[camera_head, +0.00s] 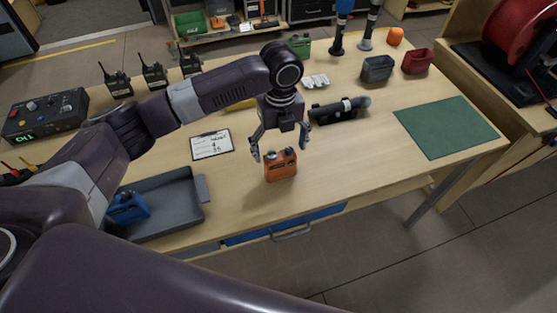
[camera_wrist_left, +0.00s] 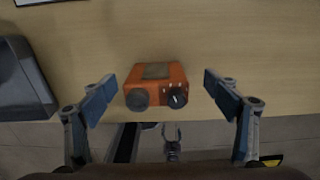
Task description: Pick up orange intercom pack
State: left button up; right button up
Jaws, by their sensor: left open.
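The orange intercom pack (camera_head: 281,165) stands on the wooden table near its front edge. It has two dark knobs and shows in the left wrist view (camera_wrist_left: 157,84) between the open fingers, with a gap on each side. My left gripper (camera_head: 279,146) is open, just above and behind the pack in the head view; its fingers also show in the left wrist view (camera_wrist_left: 157,92). The fingers do not visibly touch the pack. My right gripper is not in view.
A grey tray (camera_head: 178,221) holding a blue pack (camera_head: 127,207) lies to the left. A clipboard (camera_head: 212,145) and a black microphone-like item (camera_head: 338,109) lie nearby. A green mat (camera_head: 446,126) is at the right. Bare table surrounds the orange pack.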

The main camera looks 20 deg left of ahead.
aim_at(279, 164)
pick_arm(q)
jog(key=f, duration=0.2)
jog(key=f+p, duration=0.1)
jog(key=f, duration=0.2)
jog(key=shift+s+a+f+p, duration=0.15)
jog(key=shift+s+f+p, duration=0.15)
jog(key=shift+s, duration=0.05)
jog(key=shift+f, duration=0.3)
jog(key=shift+c, duration=0.4)
jog(key=c, duration=1.2)
jog(key=shift+c, duration=0.8)
jog(key=shift+r, duration=0.15)
